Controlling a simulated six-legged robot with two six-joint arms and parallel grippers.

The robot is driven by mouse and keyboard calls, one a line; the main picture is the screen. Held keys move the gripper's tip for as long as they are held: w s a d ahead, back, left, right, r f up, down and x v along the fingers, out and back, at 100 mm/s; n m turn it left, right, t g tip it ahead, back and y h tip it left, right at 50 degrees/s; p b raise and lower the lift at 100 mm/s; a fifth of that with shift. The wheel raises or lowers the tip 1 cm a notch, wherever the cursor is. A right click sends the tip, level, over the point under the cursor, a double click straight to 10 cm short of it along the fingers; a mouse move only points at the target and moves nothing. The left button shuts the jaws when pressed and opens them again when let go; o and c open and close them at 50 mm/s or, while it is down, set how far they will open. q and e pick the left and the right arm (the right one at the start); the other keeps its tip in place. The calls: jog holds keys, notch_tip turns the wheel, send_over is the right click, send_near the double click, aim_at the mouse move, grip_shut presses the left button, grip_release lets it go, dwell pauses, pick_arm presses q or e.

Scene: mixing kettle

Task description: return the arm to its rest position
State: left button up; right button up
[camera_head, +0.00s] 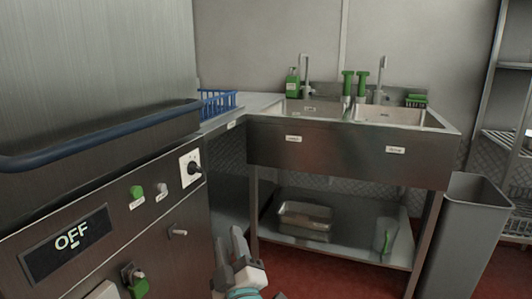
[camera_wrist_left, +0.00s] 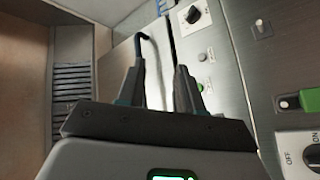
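My left gripper (camera_head: 238,252) is at the bottom middle of the head view, low in front of the steel kettle's control panel. In the left wrist view its two dark fingers (camera_wrist_left: 160,90) stand apart, with nothing visibly held between them. My right gripper is not in view. The steel kettle panel (camera_head: 130,245) fills the left of the head view, with a display (camera_head: 68,244) reading OFF, a green button (camera_head: 136,192) and a black knob (camera_head: 194,168). A blue bar (camera_head: 100,132) runs along its top.
A steel double sink (camera_head: 350,150) stands behind, with a metal tray (camera_head: 305,222) on its lower shelf. A grey bin (camera_head: 470,235) and a wire rack (camera_head: 510,140) stand at right. A blue basket (camera_head: 217,103) sits on the counter. Some red floor (camera_head: 330,275) is clear.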

pick_arm(q)
jog(key=s+a+f+m+g+h, duration=0.2)
jog(key=f+m+g+h, duration=0.25)
jog(key=f, duration=1.15)
jog(key=s+a+f+m+g+h, duration=0.25)
jog(key=f+g, duration=0.25)
jog(key=f, duration=1)
jog(key=s+a+f+m+g+h, duration=0.1)
jog(key=s+f+m+g+h, duration=0.1)
jog(key=s+f+g, duration=0.65)
jog(key=s+a+f+m+g+h, duration=0.15)
jog(key=s+f, duration=0.45)
jog(key=s, duration=0.8)
notch_tip(320, 180, up, 34)
jog(key=d+p, duration=0.2)
jog(key=p, duration=3.2)
jog(key=shift+s+f, duration=0.25)
jog(key=shift+s, duration=0.2)
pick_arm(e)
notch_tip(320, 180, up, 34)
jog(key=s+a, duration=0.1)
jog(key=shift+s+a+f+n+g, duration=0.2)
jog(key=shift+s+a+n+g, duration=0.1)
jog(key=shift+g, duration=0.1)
pick_arm(q)
jog(key=shift+g, duration=0.25)
